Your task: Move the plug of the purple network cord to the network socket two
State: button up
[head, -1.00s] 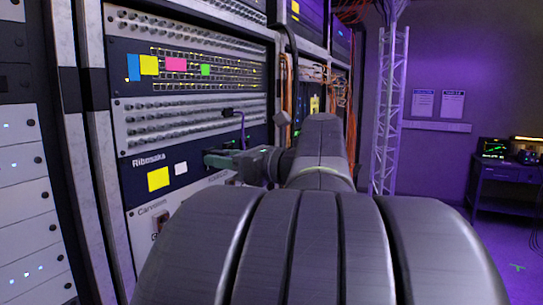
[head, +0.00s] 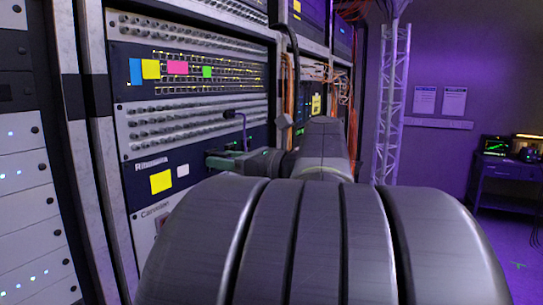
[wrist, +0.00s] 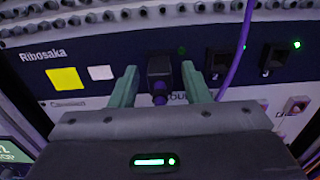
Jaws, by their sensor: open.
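The dark plug (wrist: 159,70) of the purple cord sits at the leftmost of three positions on the dark Ribosaka panel in the wrist view. A short purple piece (wrist: 159,93) of cord shows at its near end. My gripper (wrist: 160,77) is open, with one green finger on each side of the plug and a visible gap to each. Network socket two (wrist: 217,60) looks empty, just right of the right finger. In the head view my gripper (head: 222,158) is at the panel and hides the plug.
A third socket (wrist: 274,57) lies further right, with a green light. The purple cord (wrist: 238,50) rises past the panel between the second and third sockets.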

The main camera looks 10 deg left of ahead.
grip_shut()
jog(key=shift+d, duration=0.1)
jog(key=shift+p+v, duration=0.6)
jog(key=shift+v, duration=1.7)
